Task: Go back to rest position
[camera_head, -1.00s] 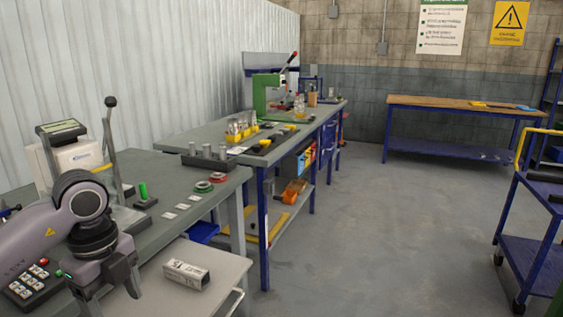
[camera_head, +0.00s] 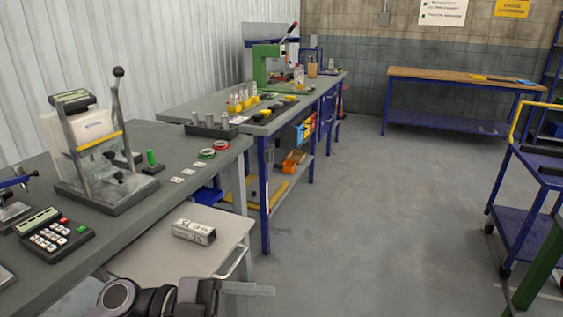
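My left arm enters at the bottom edge, in front of the pale side table. My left gripper (camera_head: 248,289) points right, low in the picture, with a flat grey finger showing just below the side table's front edge. The rest of it is cut off by the frame, so its opening is unclear. It is apart from the small white printed box (camera_head: 194,232), which lies on the pale side table (camera_head: 150,262). My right gripper is not in view.
The grey workbench (camera_head: 120,217) on the left carries a lever device (camera_head: 95,150), a keypad (camera_head: 52,235) and red and green rings (camera_head: 213,150). A blue cart (camera_head: 525,210) stands at the right. The floor (camera_head: 380,220) between is clear.

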